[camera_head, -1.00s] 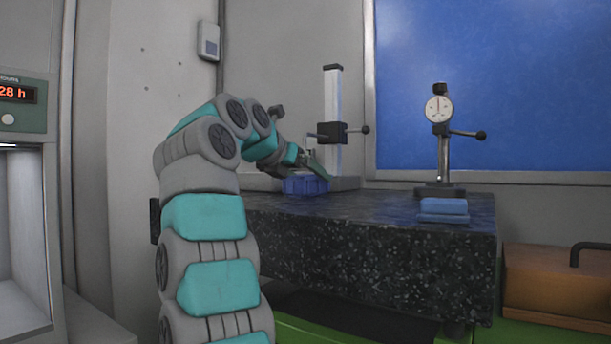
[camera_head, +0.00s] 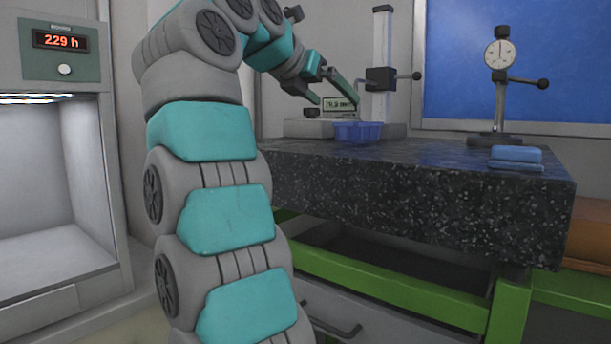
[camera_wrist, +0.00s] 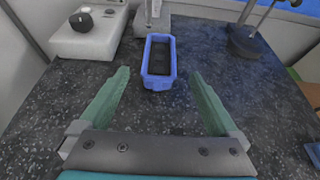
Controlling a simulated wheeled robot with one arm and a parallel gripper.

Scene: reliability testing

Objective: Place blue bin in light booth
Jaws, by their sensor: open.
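The blue bin (camera_head: 358,132) is a small open-topped box on the far left part of the black granite table. It also shows upright in the wrist view (camera_wrist: 159,84), and looks empty inside. My gripper (camera_head: 335,100) is open, with its green fingers just above the bin in the head view. In the wrist view my gripper (camera_wrist: 158,80) has its fingers spread apart, and the bin stands beyond and between them, untouched.
The granite table (camera_head: 440,190) rests on a green frame. A height stand (camera_head: 381,75) is behind the bin. A dial gauge stand (camera_head: 499,90) and folded blue cloths (camera_head: 516,158) are at the right. Between them and the bin the tabletop is clear.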

